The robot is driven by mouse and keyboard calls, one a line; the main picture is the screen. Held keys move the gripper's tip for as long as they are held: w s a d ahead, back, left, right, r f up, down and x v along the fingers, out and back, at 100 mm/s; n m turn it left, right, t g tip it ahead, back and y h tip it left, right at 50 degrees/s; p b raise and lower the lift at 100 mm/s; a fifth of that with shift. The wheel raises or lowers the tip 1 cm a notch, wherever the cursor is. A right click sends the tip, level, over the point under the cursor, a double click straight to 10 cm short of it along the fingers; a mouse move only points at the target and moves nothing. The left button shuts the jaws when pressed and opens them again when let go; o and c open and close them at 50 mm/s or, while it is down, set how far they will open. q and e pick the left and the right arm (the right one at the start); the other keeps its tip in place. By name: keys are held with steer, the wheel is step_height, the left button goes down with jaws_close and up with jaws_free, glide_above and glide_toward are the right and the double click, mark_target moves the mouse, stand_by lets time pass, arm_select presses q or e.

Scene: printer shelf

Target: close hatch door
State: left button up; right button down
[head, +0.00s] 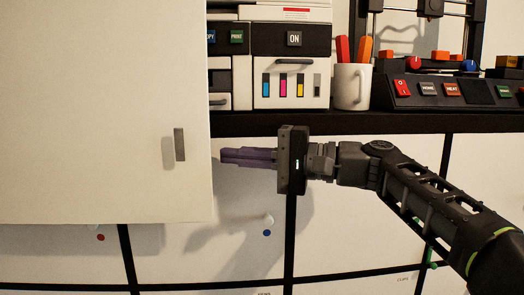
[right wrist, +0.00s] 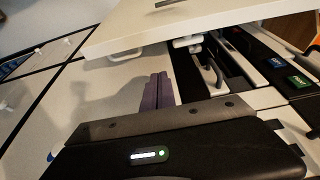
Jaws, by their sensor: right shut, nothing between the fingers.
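The hatch door, a large white panel (head: 100,110), stands open at the left of the head view and covers the left part of the shelf. A grey handle (head: 179,144) sits near its lower right corner. The fingers also show in the right wrist view (right wrist: 157,90). I cannot tell whether they touch the door. My left gripper is out of view.
The printer (head: 290,75) stands on the dark shelf (head: 400,122) behind the door. A white mug (head: 350,88) with red and orange items and a black button panel (head: 440,92) stand to its right. Below the shelf are white panels with small knobs.

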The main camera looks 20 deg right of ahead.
steer(key=s+a, duration=0.2)
steer(key=a, duration=0.1)
steer(key=shift+s+p, duration=0.3)
steer(key=shift+p, duration=0.05)
